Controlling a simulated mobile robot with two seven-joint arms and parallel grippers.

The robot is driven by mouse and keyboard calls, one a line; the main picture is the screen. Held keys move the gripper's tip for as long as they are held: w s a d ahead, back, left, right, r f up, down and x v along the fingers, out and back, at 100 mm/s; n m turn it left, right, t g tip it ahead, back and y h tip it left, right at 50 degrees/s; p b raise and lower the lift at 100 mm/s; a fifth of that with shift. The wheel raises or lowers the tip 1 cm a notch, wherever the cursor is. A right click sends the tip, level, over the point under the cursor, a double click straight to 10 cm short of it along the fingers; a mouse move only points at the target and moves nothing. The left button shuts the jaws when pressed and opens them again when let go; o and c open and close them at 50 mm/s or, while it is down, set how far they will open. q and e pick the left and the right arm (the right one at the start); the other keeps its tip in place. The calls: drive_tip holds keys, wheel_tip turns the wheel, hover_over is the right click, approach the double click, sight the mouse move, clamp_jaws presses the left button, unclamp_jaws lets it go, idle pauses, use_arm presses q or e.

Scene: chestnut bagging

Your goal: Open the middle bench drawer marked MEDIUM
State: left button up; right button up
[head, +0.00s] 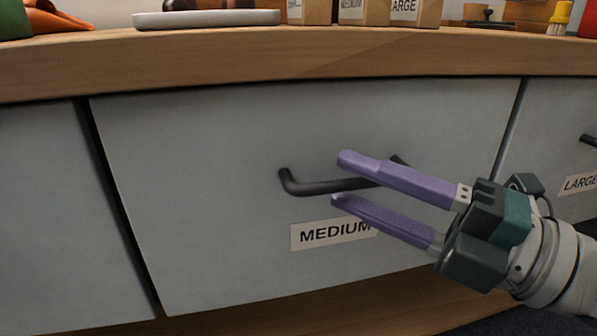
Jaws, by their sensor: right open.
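The middle bench drawer (200,200) has a pale grey front and sits closed below the bench top. Its label (315,233) reads MEDIUM, with the right end partly covered by a finger. A dark bar handle (310,187) is fixed above the label. My right gripper (339,179) comes in from the right, open, with its two purple fingers in front of the handle, one appearing above the bar and one below. The fingers hide part of the handle's right half. I cannot tell whether they touch it. My left gripper is not in view.
The wooden bench top (230,60) runs above the drawers. On it are a pale tray (205,19), labelled paper bags (365,12) and a yellow brush (560,17). A drawer marked LARGE (560,130) is at the right. Another grey front (50,210) is at the left.

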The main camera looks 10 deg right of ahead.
drive_tip(key=shift+w+a+r, duration=0.1)
drive_tip(key=shift+w+a, duration=0.3)
drive_tip(key=shift+a, duration=0.1)
clamp_jaws()
idle(1.2)
